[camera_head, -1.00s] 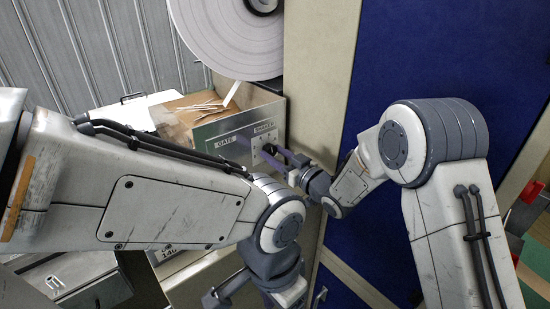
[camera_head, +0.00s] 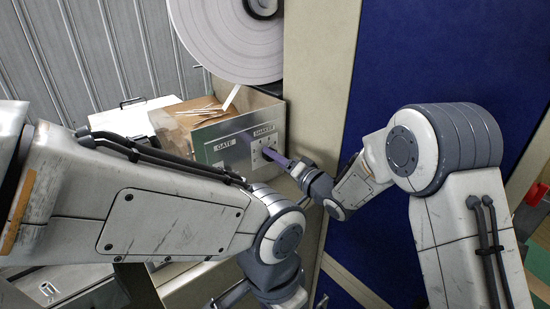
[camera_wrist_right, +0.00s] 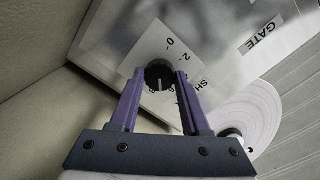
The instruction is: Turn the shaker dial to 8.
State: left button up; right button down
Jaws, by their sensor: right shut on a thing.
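The shaker dial (camera_wrist_right: 158,72) is a round black knob with a white pointer line on a white scale plate. In the right wrist view the pointer runs toward the bottom of the picture, near the partly covered 8 end of the scale; the 0 and 2 lie above the knob. My right gripper (camera_wrist_right: 161,78) has its purple fingers on both sides of the knob, shut on it. In the head view my right gripper (camera_head: 277,158) reaches the panel (camera_head: 240,147) below the SHAKER label. My left arm crosses the foreground; its fingers cannot be made out clearly.
A GATE label (camera_head: 223,145) marks the panel's left part. A beige post (camera_head: 318,70) and blue panel (camera_head: 400,60) stand at right.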

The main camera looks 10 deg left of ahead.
jog(key=shift+m+p, duration=0.4)
jog(key=shift+m, duration=1.7)
jog(key=shift+f, duration=0.1)
jog(key=shift+c, duration=1.8)
grip_release()
jog(key=b+v, duration=0.4)
jog(key=v, duration=0.6)
jog(key=shift+s+d, duration=0.15)
